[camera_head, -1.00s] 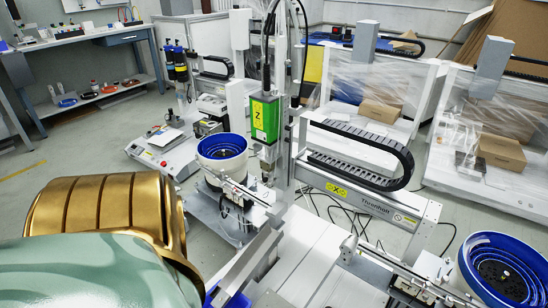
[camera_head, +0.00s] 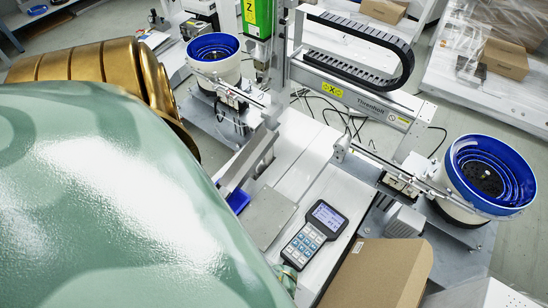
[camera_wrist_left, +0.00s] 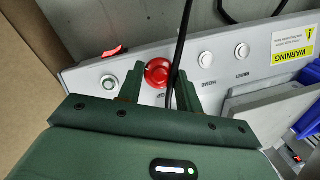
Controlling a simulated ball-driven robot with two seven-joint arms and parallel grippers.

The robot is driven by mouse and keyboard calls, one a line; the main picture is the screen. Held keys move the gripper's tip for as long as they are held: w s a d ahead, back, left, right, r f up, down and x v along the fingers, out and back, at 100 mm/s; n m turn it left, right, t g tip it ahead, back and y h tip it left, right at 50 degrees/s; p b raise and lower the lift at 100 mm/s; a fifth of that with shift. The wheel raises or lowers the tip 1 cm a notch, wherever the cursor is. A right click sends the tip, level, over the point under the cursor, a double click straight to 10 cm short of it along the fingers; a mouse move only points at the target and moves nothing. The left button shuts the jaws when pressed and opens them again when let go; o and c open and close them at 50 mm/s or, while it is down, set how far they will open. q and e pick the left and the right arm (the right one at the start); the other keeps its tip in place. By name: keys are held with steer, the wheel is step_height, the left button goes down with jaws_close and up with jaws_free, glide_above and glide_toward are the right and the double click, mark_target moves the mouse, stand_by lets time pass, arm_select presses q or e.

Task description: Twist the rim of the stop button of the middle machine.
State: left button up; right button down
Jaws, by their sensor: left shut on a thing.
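The red stop button (camera_wrist_left: 157,72) sits on a light grey control panel (camera_wrist_left: 225,48) in the left wrist view. My left gripper (camera_wrist_left: 158,80) has its dark green fingers on either side of the button, shut on its rim. A black cable crosses in front of the button's right part. My right gripper is in neither view.
The head view shows a handheld keypad (camera_head: 314,232), a cardboard box (camera_head: 378,275) and blue bowl feeders (camera_head: 488,180) around the gantry machine (camera_head: 345,92).

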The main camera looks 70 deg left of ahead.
arm_select(q)
steer(key=shift+s, duration=0.1)
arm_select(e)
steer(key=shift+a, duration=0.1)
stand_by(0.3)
arm_select(q)
steer(key=o, duration=1)
steer(key=shift+r, duration=0.1)
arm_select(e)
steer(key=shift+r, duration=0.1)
